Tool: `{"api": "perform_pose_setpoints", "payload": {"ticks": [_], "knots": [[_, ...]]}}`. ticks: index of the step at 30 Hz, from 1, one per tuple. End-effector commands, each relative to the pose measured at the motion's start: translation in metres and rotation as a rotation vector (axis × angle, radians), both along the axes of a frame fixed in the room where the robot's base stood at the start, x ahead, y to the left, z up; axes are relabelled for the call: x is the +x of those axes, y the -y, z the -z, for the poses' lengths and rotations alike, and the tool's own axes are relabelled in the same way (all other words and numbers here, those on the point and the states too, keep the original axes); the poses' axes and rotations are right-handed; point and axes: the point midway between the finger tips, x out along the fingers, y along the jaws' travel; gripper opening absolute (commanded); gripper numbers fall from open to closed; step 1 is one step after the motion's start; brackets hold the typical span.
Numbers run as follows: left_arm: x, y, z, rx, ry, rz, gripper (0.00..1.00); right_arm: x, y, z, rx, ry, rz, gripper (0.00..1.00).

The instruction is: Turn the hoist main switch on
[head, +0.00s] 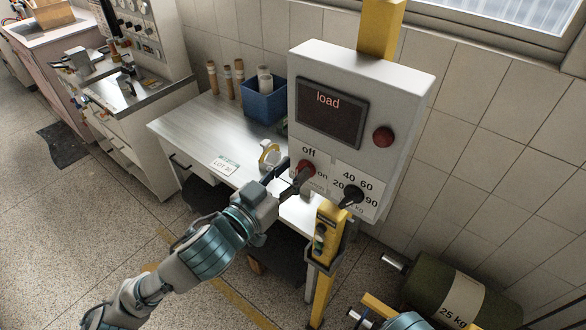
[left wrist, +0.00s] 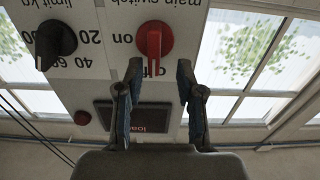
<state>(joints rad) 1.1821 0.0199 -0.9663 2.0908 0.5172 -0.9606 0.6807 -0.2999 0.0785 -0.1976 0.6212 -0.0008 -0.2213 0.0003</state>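The hoist main switch is a red rotary knob (head: 307,167) on a grey control box (head: 408,98), between the labels "off" and "on". In the left wrist view, which is upside down, the red knob (left wrist: 154,38) has its bar in line with the "off" label. My left gripper (head: 293,176) is at the box face, just in front of the knob. In the left wrist view the gripper (left wrist: 159,68) is open, its two fingers apart and empty, with the knob just beyond the tips. Contact cannot be told. My right gripper is not seen.
A black limit knob (head: 351,195) is right of the switch, and shows in the left wrist view (left wrist: 55,42). A red lamp (head: 383,136) and a "load" display (head: 332,112) are above. A desk (head: 190,125) stands behind, left.

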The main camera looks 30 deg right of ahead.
Motion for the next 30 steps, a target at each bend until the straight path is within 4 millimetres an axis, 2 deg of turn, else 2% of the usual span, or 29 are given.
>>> {"api": "perform_pose_setpoints", "payload": {"ticks": [6, 7, 11, 12, 19, 30], "knots": [[0.0, 0.009, 0.001, 0.006, 0.001, 0.0, 0.38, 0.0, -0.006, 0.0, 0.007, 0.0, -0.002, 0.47], [0.0, 0.01, 0.001, 0.007, 0.0, 0.001, 0.35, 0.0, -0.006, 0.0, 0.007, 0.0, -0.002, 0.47], [0.0, 0.012, 0.002, 0.008, 0.0, 0.001, 0.03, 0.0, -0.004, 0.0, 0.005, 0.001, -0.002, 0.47], [0.0, 0.011, 0.002, 0.008, 0.0, 0.001, 0.0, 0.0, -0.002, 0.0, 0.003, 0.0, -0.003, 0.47], [0.0, 0.007, 0.001, 0.005, 0.001, 0.002, 0.0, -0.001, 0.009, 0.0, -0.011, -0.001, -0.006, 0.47], [-0.003, 0.006, 0.001, 0.056, 0.122, 0.0, 0.0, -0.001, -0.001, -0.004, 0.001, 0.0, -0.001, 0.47]]}}
